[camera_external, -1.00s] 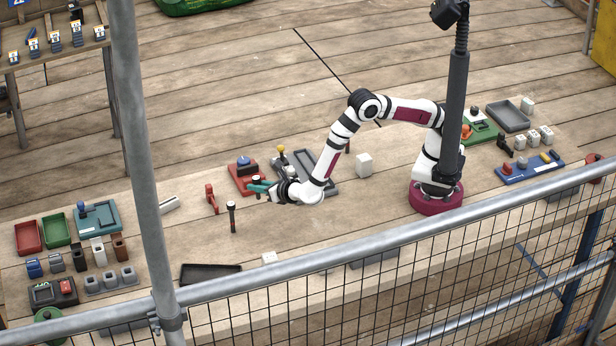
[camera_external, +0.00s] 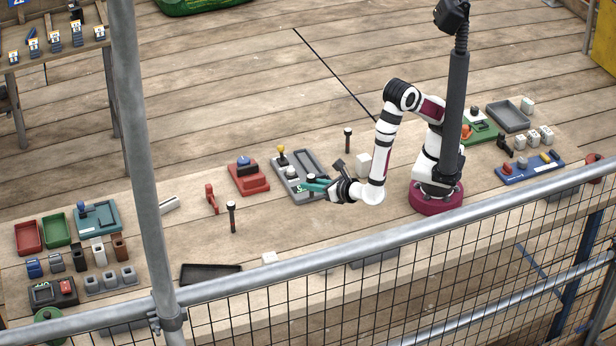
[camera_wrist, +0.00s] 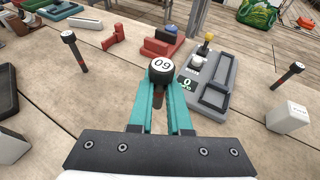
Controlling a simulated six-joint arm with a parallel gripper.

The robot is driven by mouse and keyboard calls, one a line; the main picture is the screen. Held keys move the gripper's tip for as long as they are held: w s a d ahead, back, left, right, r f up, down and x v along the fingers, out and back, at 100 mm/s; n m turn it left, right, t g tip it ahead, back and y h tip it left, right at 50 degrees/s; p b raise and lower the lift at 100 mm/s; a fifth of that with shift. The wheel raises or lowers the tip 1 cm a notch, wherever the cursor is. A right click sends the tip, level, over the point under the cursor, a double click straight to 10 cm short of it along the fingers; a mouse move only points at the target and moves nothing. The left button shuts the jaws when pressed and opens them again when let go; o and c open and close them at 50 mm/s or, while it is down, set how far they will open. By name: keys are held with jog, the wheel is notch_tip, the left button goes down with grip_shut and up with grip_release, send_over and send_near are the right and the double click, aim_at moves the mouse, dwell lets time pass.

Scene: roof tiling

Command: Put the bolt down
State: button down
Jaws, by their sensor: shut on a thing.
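My gripper (camera_wrist: 160,100) has teal fingers and is shut on a dark bolt (camera_wrist: 162,70). The bolt's round head faces the wrist camera and bears a number that reads "09" or an upside-down "60". Its shaft points down between the fingers, its lower end mostly hidden. In the external view my gripper (camera_external: 316,184) is over the table by the front edge of the grey station. I cannot tell the bolt's height over the table. Two similar bolts stand upright apart from it, one left (camera_external: 232,217) and one behind right (camera_external: 347,139).
The grey station (camera_wrist: 222,72) has a yellow-topped lever and a green display. A red block (camera_external: 248,178) and a red clamp (camera_external: 211,199) lie left of it. A white block (camera_wrist: 288,115) stands to the right. A dark tray (camera_external: 210,272) lies near the front edge. Bare wood lies between.

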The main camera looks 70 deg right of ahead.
jog(key=s+f, duration=0.3)
jog(key=f, duration=0.2)
jog(key=s+f, duration=0.2)
jog(key=f, duration=0.1)
jog(key=shift+s+a+f, duration=0.1)
jog(key=shift+s+a, duration=0.2)
jog(key=shift+a, duration=0.1)
jog(key=shift+f, duration=0.1)
jog(key=c, duration=0.9)
grip_release()
jog(key=shift+o, duration=0.2)
